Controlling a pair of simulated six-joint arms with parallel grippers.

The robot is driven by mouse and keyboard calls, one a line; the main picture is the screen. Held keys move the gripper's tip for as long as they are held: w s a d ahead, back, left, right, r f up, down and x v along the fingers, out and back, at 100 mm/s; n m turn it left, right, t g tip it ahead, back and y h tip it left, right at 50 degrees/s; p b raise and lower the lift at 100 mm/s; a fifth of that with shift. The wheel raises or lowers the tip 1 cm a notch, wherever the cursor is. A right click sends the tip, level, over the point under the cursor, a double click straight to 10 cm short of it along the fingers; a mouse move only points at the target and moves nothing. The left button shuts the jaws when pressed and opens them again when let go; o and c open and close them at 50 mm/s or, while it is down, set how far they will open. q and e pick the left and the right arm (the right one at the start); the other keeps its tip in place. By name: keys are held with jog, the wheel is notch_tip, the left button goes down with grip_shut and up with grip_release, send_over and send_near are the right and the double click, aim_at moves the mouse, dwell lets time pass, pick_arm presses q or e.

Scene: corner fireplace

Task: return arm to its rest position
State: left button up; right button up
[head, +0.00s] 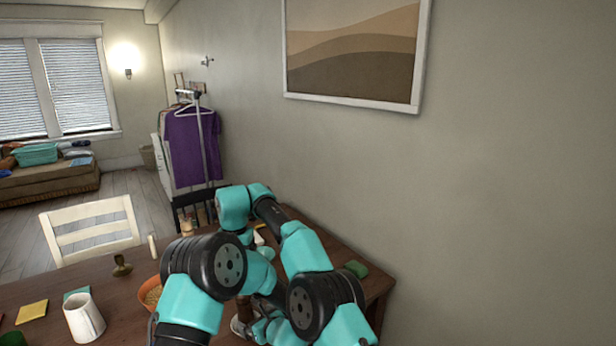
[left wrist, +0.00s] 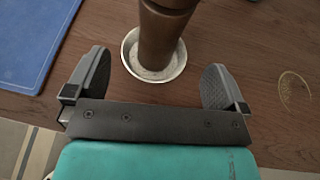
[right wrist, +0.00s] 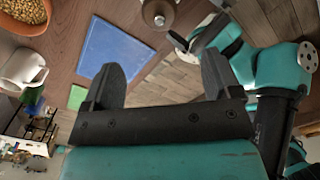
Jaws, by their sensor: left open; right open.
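My left gripper shows in the left wrist view (left wrist: 155,62) with its fingers wide apart and nothing between them. Beyond its fingertips, a brown wooden mill (left wrist: 162,35) stands on a small pale dish (left wrist: 132,48). My right gripper shows in the right wrist view (right wrist: 160,63), open and empty above the floor and table edge. The mill's round top (right wrist: 158,14) is above it in that picture. In the head view my folded arms stand over the table's right part and mostly hide both grippers.
The wooden table (head: 45,290) holds a white pitcher (head: 85,320), an orange bowl (head: 148,292), a small brass holder (head: 122,266), a yellow square (head: 31,311) and a green item (head: 357,268). A blue mat (right wrist: 115,55) lies near the mill. A wall (head: 500,200) rises at the right.

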pick_arm(q)
jog(key=shift+s+d+r, duration=0.1)
jog(key=shift+s+d, duration=0.05)
jog(key=shift+s, duration=0.05)
